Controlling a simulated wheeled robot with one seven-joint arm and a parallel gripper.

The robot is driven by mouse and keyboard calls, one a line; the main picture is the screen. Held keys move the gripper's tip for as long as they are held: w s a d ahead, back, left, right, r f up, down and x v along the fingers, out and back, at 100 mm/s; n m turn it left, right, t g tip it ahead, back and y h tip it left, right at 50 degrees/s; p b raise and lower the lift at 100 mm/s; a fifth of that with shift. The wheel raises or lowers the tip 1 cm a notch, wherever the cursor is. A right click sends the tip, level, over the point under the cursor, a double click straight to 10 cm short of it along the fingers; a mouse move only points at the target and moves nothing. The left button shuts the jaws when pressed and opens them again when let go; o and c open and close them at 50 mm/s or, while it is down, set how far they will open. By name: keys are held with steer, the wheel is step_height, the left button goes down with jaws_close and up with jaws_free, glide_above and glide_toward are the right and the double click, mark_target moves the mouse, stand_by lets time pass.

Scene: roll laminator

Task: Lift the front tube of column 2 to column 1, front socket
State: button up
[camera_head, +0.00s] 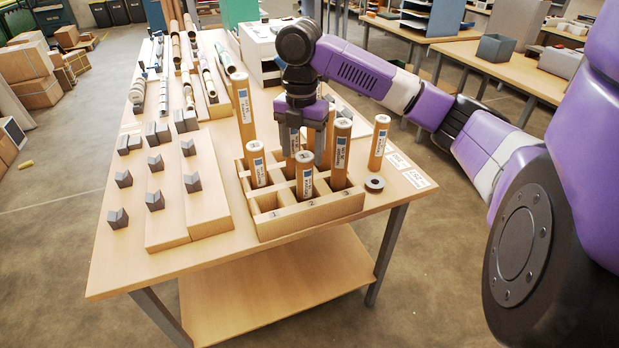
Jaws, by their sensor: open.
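A wooden socket rack (308,219) stands at the table's front right. Column numbers on its front edge are too small to read surely. A brown tube with a white label (305,178) stands upright in the middle column, nearest the front. Another tube (258,166) stands in the left column, behind an empty-looking front socket (267,203). A taller tube (341,158) stands in the right column. My gripper (305,145) points down over the rack's middle, behind the front middle tube, with its fingers apart. A tube shows partly between or behind the fingers; its contact with them is hidden.
One tube (243,108) stands upright at the rack's back left, another (379,143) at its right. A dark ring (374,183) lies beside the rack. Grey notched blocks (155,200) and a raised board (205,195) fill the left. My forearm spans the right.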

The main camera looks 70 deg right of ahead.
mark_target(305, 173)
steer(key=shift+d+f, duration=0.1)
steer(key=shift+d, duration=0.2)
steer(key=shift+s+f, duration=0.1)
steer(key=shift+f, duration=0.2)
steer(key=shift+d+f+p, duration=0.15)
steer(key=shift+f+p, duration=1)
steer(key=shift+f, duration=2.4)
jaws_close()
steer(key=shift+r, duration=0.1)
